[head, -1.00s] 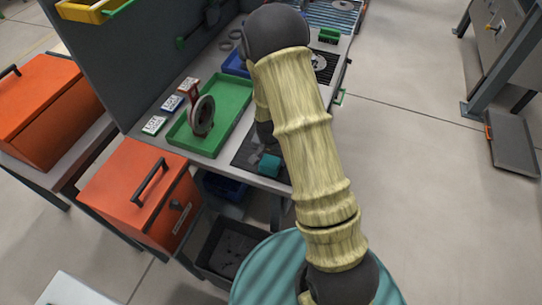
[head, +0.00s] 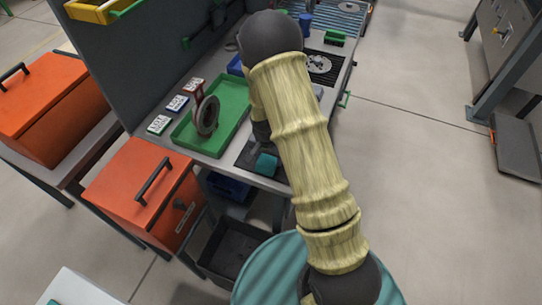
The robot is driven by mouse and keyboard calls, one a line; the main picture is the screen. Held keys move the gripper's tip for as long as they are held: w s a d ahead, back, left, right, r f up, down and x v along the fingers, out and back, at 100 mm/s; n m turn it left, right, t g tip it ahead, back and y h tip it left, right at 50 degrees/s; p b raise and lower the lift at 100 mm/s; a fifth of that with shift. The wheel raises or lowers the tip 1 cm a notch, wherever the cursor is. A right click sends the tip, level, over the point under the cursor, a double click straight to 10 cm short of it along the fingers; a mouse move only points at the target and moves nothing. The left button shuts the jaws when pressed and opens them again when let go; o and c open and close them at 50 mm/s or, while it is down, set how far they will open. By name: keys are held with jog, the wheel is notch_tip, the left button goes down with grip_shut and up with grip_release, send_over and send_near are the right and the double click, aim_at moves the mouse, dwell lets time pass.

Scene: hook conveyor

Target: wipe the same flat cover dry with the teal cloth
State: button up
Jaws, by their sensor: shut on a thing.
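The teal cloth (head: 266,165) is a small bunched block low over the dark mat (head: 246,157) at the near end of the bench. My gripper (head: 262,153) is mostly hidden behind my wrist and arm; it is shut on the cloth, just above the mat. I cannot tell whether the cloth touches the surface below it. I cannot clearly make out a flat cover under the cloth. A round, light grey flat disc (head: 318,64) with holes lies on a black grille farther along the bench, apart from the cloth.
Orange boxes (head: 135,195) stand left. A dark open bin (head: 232,250) is below. The floor at right is mostly clear.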

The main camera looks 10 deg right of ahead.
jog(key=shift+w+a, duration=0.6)
jog(key=shift+a, duration=0.15)
jog(key=shift+w+r, duration=0.1)
jog(key=shift+r, duration=0.05)
jog(key=shift+r+p, duration=2.4)
jog(key=shift+r, duration=0.6)
jog(key=shift+f, duration=0.1)
